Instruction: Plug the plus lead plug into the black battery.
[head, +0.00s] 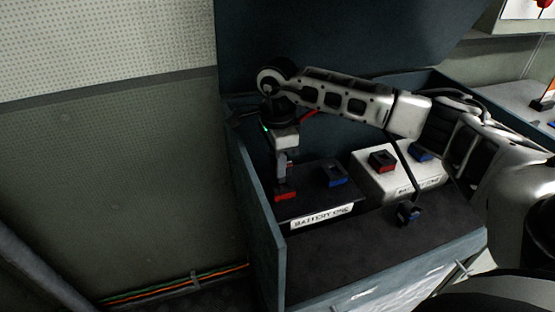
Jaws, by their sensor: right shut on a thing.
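The black battery (311,190) sits in the open box, with a white label reading BATTERY ONE on its front. It has a red socket (285,195) at its left and a blue socket (338,175) at its right. My right gripper (282,168) points down just above the red socket. It is shut on what seems to be the plus lead plug, mostly hidden by the fingers. A piece of red lead (310,114) shows behind my wrist. I cannot tell whether the plug touches the socket. My left gripper is not in view.
A white battery (366,182) with red (382,160) and blue (422,151) sockets stands to the right. A blue plug (408,213) on a black lead is in front of it. The box's left wall (262,225) is close to my gripper.

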